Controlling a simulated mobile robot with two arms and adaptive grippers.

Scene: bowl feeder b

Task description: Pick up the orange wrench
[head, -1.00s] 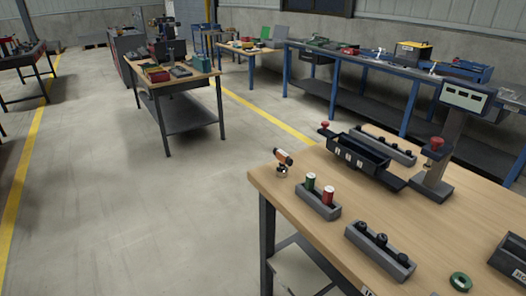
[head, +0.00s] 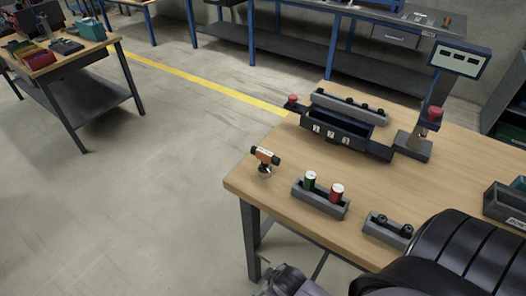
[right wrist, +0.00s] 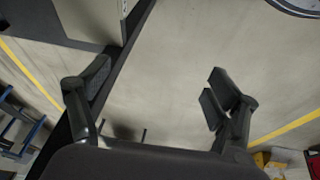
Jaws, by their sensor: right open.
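I see no clear wrench shape in either view. The only orange tool on the near table is a small orange-and-black device (head: 265,156) on a small round stand, at the table's left corner in the head view; I cannot tell whether it is the wrench. My right gripper (right wrist: 155,95) is open and empty in the right wrist view, with bare floor between its fingers. In the head view a grey part of mine shows at the bottom edge, below the table's front edge. My left gripper is not in view.
The wooden table (head: 250,180) bears a holder (head: 318,205) with a green and a red cylinder, a second holder (head: 385,230) with black knobs, a dark tray (head: 340,135) and a post with a display (head: 459,60). Open floor lies left of the table.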

